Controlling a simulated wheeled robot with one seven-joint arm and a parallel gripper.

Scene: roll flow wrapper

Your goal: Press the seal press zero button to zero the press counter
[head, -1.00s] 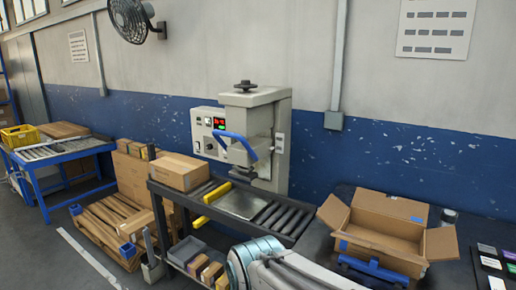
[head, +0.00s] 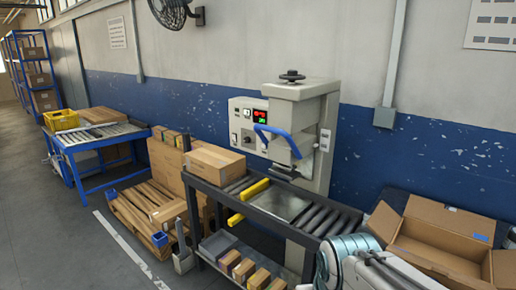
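The seal press (head: 308,120) stands against the wall behind a roller bench, with a black knob on top and a blue handle (head: 277,135) in front. The zero button is too small to tell apart. My arm (head: 365,262) shows at the bottom right, in front of the bench and well below the control box. My gripper is not in view.
A closed carton (head: 215,158) sits on the left of the roller bench (head: 262,222), near yellow bars (head: 254,189). An open carton (head: 440,235) is at the right. A loaded pallet (head: 150,215) and a blue roller table (head: 95,138) stand left. The floor at front left is clear.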

